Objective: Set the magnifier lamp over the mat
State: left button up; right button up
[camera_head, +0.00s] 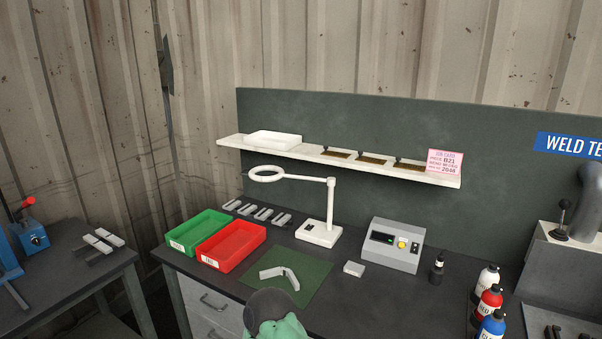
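The white magnifier lamp (331,205) stands upright on the workbench behind the mat. Its square base (318,233) is on the bench top. Its arm reaches left from the top of the post, and the ring head (267,174) is level and raised. In the picture the ring shows above a row of grey pieces, up and left of the mat. The green mat (313,273) lies flat near the front of the bench, with a grey angled part (281,274) on it.
A green bin (183,247) and a red bin (212,262) stand left of the mat. A grey control box (392,245) and several bottles stand to the right. A white shelf (391,172) runs behind. A dark and green rounded shape (270,306) overlaps the front edge.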

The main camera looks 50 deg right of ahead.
aim_at(331, 182)
jog(key=z, duration=1.2)
jog(key=i+j+u, duration=0.15)
jog(key=i+j, duration=0.4)
jog(key=i+j+u, duration=0.15)
jog(key=i+j, duration=0.3)
jog(key=i, duration=0.2)
